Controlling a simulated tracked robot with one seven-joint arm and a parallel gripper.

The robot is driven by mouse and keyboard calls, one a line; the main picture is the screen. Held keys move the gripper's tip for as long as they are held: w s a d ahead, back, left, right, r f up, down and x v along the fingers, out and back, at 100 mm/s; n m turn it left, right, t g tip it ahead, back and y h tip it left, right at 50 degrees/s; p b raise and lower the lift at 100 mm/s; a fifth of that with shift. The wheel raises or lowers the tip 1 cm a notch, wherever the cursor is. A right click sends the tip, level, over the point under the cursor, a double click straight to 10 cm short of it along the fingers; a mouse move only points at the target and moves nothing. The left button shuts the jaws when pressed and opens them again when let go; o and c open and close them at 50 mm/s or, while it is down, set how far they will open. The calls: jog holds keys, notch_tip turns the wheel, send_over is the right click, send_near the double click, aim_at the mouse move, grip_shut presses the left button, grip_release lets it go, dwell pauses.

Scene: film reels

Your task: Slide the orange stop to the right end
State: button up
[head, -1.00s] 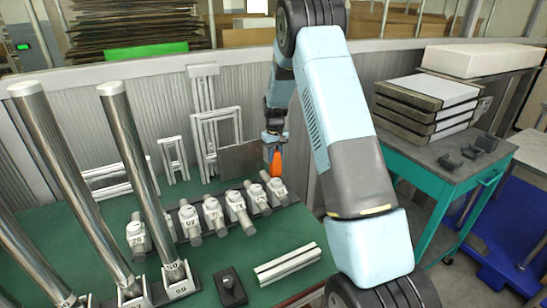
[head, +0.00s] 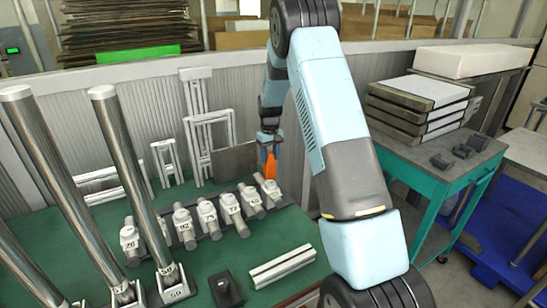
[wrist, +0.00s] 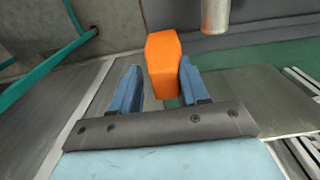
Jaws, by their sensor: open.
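The orange stop (head: 269,166) stands upright near the right end of the row of grey clamp blocks in the head view. My gripper (head: 268,140) is just above it, partly hiding its top. In the wrist view the orange stop (wrist: 163,55) lies between the two blue fingers of my gripper (wrist: 159,68), which are apart. It sits close to the right finger, and a gap shows on its left side. I cannot tell whether it touches the right finger. The lower part of the stop is hidden in the wrist view.
Several numbered grey cylinder clamps (head: 208,216) stand in a row on the green table (head: 215,258). Tall metal tubes (head: 128,165) rise at left. A dark plate (head: 234,162) and white frames (head: 208,130) lean behind. A teal cart (head: 425,172) stands at right.

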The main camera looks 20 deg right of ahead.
notch_tip(320, 180, up, 13)
jog(key=shift+f, duration=0.15)
dwell(0.4)
jog(key=s+a+r+m+t, duration=0.1)
jog(key=s+a+r+t, duration=0.15)
jog(key=s+r, duration=1.7)
jog(key=s+f+t, duration=0.1)
jog(key=s, duration=1.2)
jog(key=s+a+m+t, duration=0.1)
jog(key=s+t, duration=0.1)
jog(key=s, duration=1.1)
jog(key=shift+a+f, duration=0.3)
jog(key=shift+f, duration=0.1)
